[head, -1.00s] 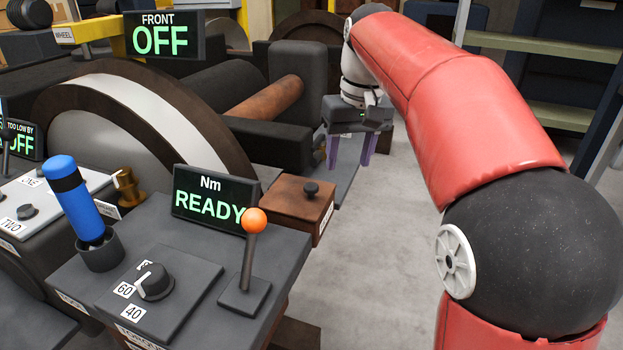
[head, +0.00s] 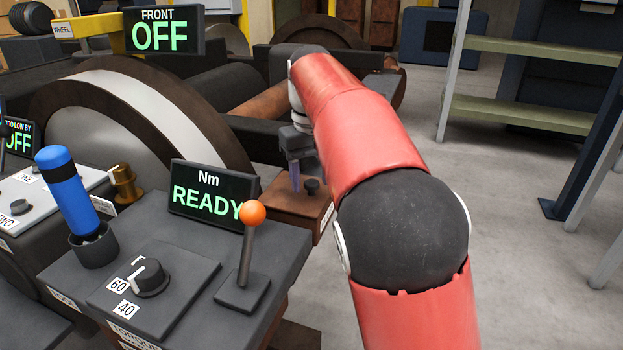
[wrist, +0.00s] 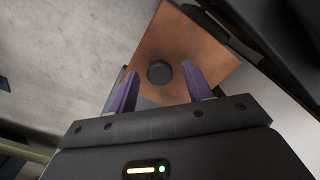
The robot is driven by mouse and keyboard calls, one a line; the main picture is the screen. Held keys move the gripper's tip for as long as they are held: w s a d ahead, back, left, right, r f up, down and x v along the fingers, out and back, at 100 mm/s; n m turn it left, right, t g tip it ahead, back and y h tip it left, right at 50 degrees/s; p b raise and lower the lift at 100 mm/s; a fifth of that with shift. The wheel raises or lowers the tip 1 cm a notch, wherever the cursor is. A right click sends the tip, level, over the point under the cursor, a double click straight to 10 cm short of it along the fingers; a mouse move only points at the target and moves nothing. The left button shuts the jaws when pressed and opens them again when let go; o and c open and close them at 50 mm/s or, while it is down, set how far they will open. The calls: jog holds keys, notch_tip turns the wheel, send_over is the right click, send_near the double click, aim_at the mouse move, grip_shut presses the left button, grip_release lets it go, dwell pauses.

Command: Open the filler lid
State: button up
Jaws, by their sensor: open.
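The filler lid looks to be the brown top of a small box (head: 286,205) behind the control bench, with a round black knob (head: 311,187) on it. In the wrist view the brown lid (wrist: 190,48) lies beyond my fingers, and its black knob (wrist: 159,72) shows between the two purple fingertips. My gripper (head: 296,176) is over the box in the head view, partly hidden by my red arm. In the wrist view my gripper (wrist: 155,82) is open and empty. I cannot tell its exact height above the knob. The lid looks shut.
The control bench holds an orange-tipped lever (head: 253,213), a dial (head: 151,278), a blue-handled tool (head: 66,190) in a holder and a READY display (head: 207,193). A large wheel (head: 110,115) stands behind. Grey floor at right is clear up to the shelves (head: 530,115).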

jog(key=shift+c, duration=0.2)
grip_shut()
jog(key=shift+r, duration=0.1)
